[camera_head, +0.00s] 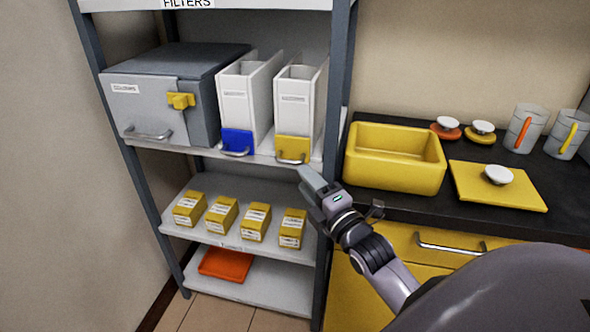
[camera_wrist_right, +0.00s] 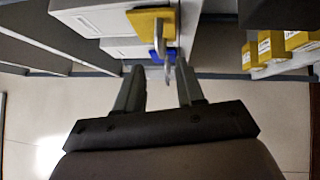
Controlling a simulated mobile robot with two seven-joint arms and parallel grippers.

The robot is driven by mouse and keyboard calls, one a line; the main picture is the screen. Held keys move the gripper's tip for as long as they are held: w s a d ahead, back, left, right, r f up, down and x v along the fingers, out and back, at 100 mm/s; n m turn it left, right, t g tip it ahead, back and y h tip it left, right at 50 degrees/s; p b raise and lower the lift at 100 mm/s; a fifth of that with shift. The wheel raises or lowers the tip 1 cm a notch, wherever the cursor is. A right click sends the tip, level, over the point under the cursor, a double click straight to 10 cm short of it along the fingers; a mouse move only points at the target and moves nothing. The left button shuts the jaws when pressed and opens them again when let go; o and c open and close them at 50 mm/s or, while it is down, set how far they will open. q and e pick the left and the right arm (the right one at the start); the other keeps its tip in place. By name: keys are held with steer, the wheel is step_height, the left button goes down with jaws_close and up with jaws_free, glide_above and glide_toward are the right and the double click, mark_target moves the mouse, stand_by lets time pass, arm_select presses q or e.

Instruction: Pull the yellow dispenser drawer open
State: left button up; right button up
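The yellow dispenser drawer (camera_head: 293,147) is the yellow front with a metal handle at the foot of the right-hand white dispenser (camera_head: 295,105), on the upper shelf. It looks closed. My right gripper (camera_head: 305,174) is just below and in front of its handle. In the right wrist view my right gripper (camera_wrist_right: 160,68) is open, its two fingers apart with nothing clamped between them. The yellow drawer front (camera_wrist_right: 150,24) and its handle (camera_wrist_right: 181,50) show ahead of the fingertips, the handle nearer the right-hand finger. I cannot tell whether they touch. My left gripper is not in view.
A blue-fronted dispenser (camera_head: 237,140) stands just left, then a grey cabinet (camera_head: 150,95). Several yellow boxes (camera_head: 222,215) stand on the shelf below. A dark rack post (camera_head: 335,90) is close on the right, beside the counter with a yellow bin (camera_head: 392,172).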

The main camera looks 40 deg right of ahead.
steer(key=shift+w+d+r, duration=0.1)
steer(key=shift+w+r, duration=0.05)
steer(key=shift+w, duration=1.3)
steer(key=shift+w+d+r, duration=0.1)
steer(key=shift+w+r, duration=0.05)
steer(key=shift+w, duration=1.25)
steer(key=shift+a, duration=0.1)
jaws_close()
